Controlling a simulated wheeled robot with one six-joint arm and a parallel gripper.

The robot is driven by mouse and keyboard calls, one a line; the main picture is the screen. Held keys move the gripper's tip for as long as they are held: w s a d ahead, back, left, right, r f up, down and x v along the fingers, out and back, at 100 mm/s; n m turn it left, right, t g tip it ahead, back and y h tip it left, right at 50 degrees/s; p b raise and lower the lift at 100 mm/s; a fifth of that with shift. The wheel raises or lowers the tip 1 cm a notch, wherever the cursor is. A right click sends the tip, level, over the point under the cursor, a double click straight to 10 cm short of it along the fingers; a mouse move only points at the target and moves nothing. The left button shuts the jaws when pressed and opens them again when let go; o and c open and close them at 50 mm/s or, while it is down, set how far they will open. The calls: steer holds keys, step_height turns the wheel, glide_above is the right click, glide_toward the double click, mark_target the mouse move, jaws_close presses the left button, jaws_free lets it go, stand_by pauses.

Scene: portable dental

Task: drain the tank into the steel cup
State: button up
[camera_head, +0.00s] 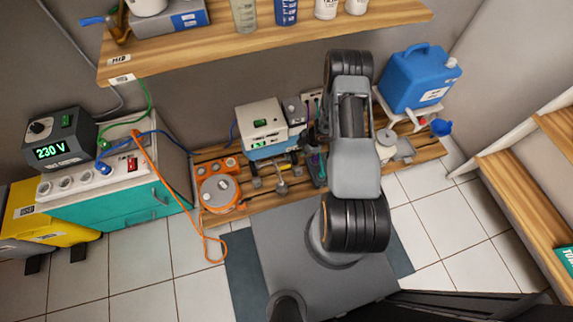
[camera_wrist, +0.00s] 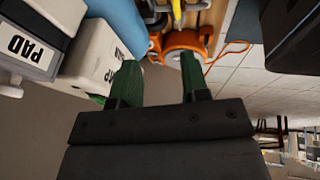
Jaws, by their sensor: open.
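The tank (camera_head: 412,85) is a blue jerrycan with a handle, standing on a white stand (camera_head: 425,109) at the right end of the bench. Small red and blue parts (camera_head: 441,127) show at its lower right; I cannot tell which is the tap. A pale round vessel (camera_head: 385,150) with a grey top stands on the bench left of the tank, partly behind my arm; I cannot tell whether it is the steel cup. My gripper (camera_wrist: 158,62) is open and empty in the wrist view, its green-padded fingers apart. In the head view my arm mostly hides it, left of the tank.
White boxes (camera_wrist: 97,62) are close to the left finger in the wrist view. The wooden bench (camera_head: 245,204) carries an orange reel (camera_head: 219,194), tools and a white-and-blue device (camera_head: 262,127). A wooden shelf (camera_head: 270,48) overhangs it. An orange cable (camera_head: 178,205) hangs to the tiled floor.

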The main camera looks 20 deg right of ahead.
glide_toward(287, 167)
steer(key=shift+y, duration=0.4)
steer(key=b+x, duration=0.1)
steer(key=x, duration=0.2)
steer(key=b+x, duration=0.1)
steer(key=x, duration=0.1)
steer(key=b+x, duration=0.2)
steer(key=x, duration=0.1)
steer(key=shift+w+d+f, duration=0.2)
steer(key=shift+w+f, duration=0.05)
steer(key=shift+f, duration=0.15)
steer(key=shift+c, duration=0.3)
jaws_close()
